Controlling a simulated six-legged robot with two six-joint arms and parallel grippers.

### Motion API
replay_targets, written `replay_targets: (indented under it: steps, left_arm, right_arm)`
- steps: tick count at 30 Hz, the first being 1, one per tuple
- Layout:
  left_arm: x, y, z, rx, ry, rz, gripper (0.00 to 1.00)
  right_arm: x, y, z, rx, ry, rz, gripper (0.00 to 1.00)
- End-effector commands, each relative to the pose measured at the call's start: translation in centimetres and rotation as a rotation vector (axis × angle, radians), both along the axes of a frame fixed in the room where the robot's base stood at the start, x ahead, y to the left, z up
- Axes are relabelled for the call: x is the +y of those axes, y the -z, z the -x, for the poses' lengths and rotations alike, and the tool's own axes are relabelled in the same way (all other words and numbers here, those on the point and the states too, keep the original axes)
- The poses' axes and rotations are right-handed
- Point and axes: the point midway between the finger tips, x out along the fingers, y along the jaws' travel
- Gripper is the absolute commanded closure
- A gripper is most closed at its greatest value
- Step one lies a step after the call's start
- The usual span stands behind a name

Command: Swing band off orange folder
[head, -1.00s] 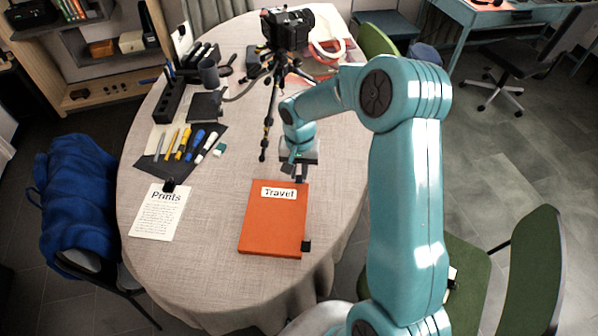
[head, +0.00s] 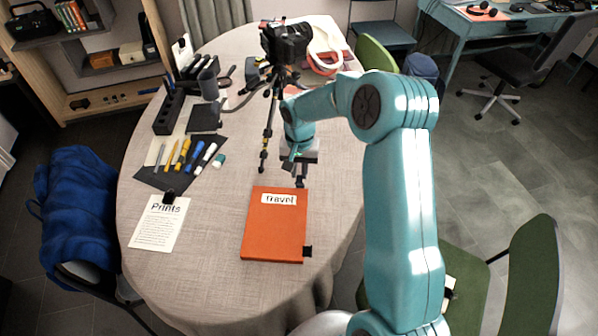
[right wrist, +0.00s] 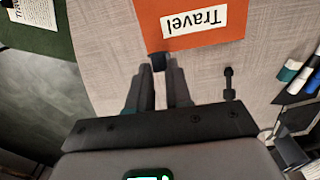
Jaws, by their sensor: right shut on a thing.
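The orange folder (head: 272,234), labelled "Travel", lies flat near the table's front edge. I cannot make out a separate band across its cover. A small dark tab (right wrist: 158,61) sits at the folder's label-side edge in the right wrist view. My right gripper (head: 300,182) is shut on this dark tab, low at that edge; its fingers (right wrist: 166,72) partly hide the tab. Another black piece (head: 308,251) sticks out at the folder's lower right. The folder also shows in the right wrist view (right wrist: 185,40). My left gripper is not in view.
A camera (head: 287,40) on a tripod (head: 268,125) stands just behind the folder. A "Prints" sheet (head: 158,225) lies left, with pens on a dark mat (head: 152,180) beyond. Green chairs (head: 535,275) stand right. The cloth between sheet and folder is clear.

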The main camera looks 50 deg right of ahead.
Motion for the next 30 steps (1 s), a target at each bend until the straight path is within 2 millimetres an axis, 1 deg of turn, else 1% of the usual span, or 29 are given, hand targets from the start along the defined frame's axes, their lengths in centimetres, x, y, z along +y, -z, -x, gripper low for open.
replay_targets:
  steps: [30]
  left_arm:
    - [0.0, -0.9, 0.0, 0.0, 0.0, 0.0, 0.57]
  right_arm:
    - [-2.5, -0.7, -1.9, -0.001, 0.0, 0.001, 0.87]
